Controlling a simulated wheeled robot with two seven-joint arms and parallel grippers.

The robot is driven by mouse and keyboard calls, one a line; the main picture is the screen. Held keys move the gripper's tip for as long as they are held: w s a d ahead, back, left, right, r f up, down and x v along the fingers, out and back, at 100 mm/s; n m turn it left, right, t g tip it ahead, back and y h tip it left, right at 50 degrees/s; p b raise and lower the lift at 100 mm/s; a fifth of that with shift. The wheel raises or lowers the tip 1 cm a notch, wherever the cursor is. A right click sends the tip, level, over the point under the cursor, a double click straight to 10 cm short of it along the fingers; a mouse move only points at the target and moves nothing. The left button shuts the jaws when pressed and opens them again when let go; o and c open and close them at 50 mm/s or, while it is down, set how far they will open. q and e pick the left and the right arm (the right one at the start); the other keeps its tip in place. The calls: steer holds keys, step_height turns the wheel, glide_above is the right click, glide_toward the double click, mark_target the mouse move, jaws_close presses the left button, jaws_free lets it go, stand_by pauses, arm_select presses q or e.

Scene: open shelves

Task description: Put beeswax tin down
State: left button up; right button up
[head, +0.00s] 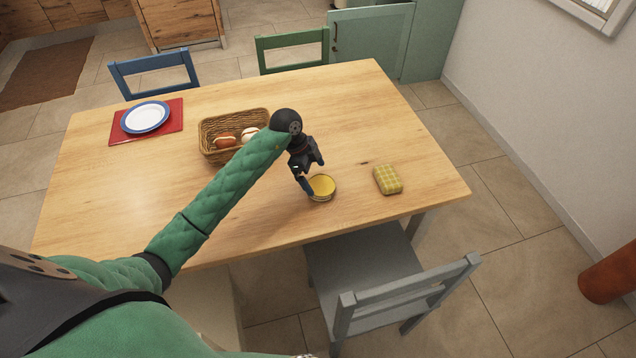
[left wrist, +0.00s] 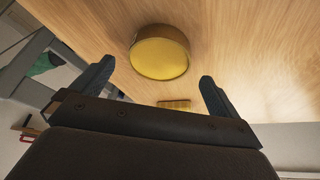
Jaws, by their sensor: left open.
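The beeswax tin (head: 322,186) is a round, low tin with a yellow top. It stands on the wooden table (head: 420,160) near its front edge. My left gripper (head: 308,178) is at the tin's left side in the head view. In the left wrist view the tin (left wrist: 160,55) lies ahead of the open fingers (left wrist: 152,85), with nothing between the fingertips. The fingers look apart from the tin there. My right gripper is not in view.
A yellow checked sponge-like item (head: 387,179) lies right of the tin. A wicker basket (head: 208,130) with bread-like items stands behind left. A plate (head: 145,117) sits on a red mat (head: 175,107). A grey chair (head: 365,258) stands at the front edge. The table's left front is clear.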

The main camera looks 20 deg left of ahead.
arm_select(q)
steer(key=b+v, duration=0.1)
steer(key=v, duration=0.6)
steer(key=shift+r+b, duration=0.2)
steer(key=shift+b, duration=0.1)
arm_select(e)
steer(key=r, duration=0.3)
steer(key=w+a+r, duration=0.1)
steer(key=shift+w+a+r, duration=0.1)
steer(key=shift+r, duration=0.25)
arm_select(q)
steer(key=shift+a, duration=0.15)
